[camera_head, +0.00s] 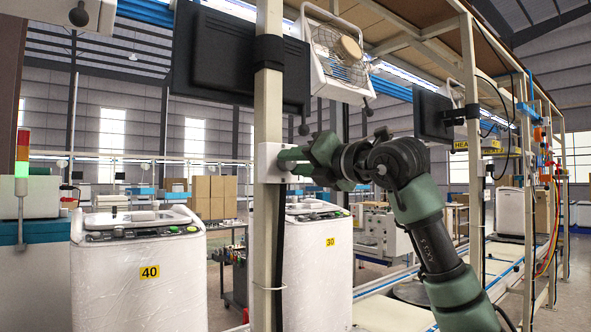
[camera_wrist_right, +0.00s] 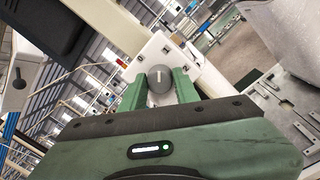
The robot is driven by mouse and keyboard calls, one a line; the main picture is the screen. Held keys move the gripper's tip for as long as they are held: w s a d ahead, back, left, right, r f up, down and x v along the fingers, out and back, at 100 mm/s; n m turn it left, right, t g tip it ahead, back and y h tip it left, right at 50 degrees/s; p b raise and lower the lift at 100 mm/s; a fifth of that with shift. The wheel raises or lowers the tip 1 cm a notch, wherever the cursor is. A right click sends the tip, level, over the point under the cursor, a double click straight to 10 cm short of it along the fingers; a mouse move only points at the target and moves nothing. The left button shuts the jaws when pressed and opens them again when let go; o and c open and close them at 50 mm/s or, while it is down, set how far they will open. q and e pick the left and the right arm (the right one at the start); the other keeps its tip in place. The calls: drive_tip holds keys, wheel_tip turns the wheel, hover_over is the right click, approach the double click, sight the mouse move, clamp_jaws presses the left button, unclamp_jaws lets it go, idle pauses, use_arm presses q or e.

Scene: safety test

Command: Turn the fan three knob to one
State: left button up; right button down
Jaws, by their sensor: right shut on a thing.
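A white control box (camera_head: 268,157) is fixed to the pale upright post (camera_head: 269,215) in the head view. My right gripper (camera_head: 290,160) reaches it from the right. In the right wrist view, a round grey knob (camera_wrist_right: 159,78) with a pale pointer line sits on the white box (camera_wrist_right: 160,50). The two green fingers of my right gripper (camera_wrist_right: 160,92) are shut on this knob, one on each side. The fingers hide the knob in the head view. Any setting marks are too small to read. My left gripper is not in view.
A white fan (camera_head: 338,55) hangs above, beside a black monitor (camera_head: 215,60) on the post. A second post (camera_head: 474,130) stands behind my right arm.

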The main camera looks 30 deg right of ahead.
drive_tip(key=shift+m+b, duration=0.3)
drive_tip(key=shift+m, duration=0.8)
drive_tip(key=c, duration=1)
unclamp_jaws()
drive_tip(key=shift+c, duration=0.2)
drive_tip(key=s+d+b, duration=0.1)
drive_tip(key=s+b, duration=0.1)
drive_tip(key=s, duration=0.5)
drive_tip(key=shift+s+f+b, duration=0.25)
drive_tip(key=shift+s+b, duration=0.05)
drive_tip(key=shift+s, duration=0.1)
